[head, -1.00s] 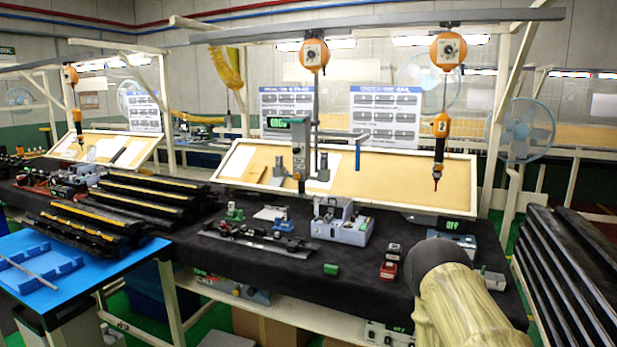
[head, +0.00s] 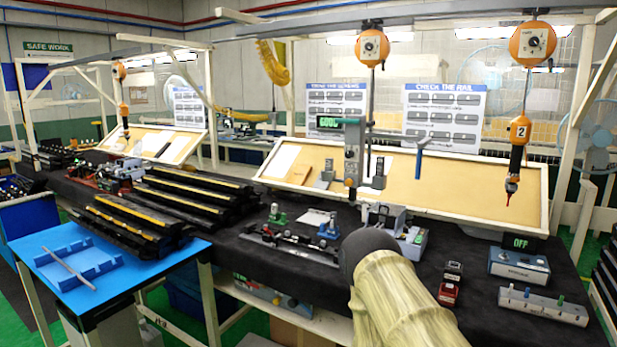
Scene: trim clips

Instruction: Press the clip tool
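I cannot tell for sure which item is the clip tool. A grey press-like unit (head: 413,243) stands on the black-covered bench (head: 330,280), partly hidden behind my arm. To its left a dark rail (head: 272,242) lies on the bench, with a small green piece (head: 277,214) and a blue piece (head: 329,228) behind it. My arm, in a beige sleeve with a dark rounded end, rises at the bottom centre in front of the bench. My gripper does not show.
Dark rails (head: 190,200) are stacked on the bench's left, by a blue table (head: 105,262). A red block (head: 448,293), a blue-grey box (head: 518,266) and a grey button strip (head: 543,306) sit right. An orange screwdriver (head: 517,150) hangs above. Bare bench lies between the red block and blue-grey box.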

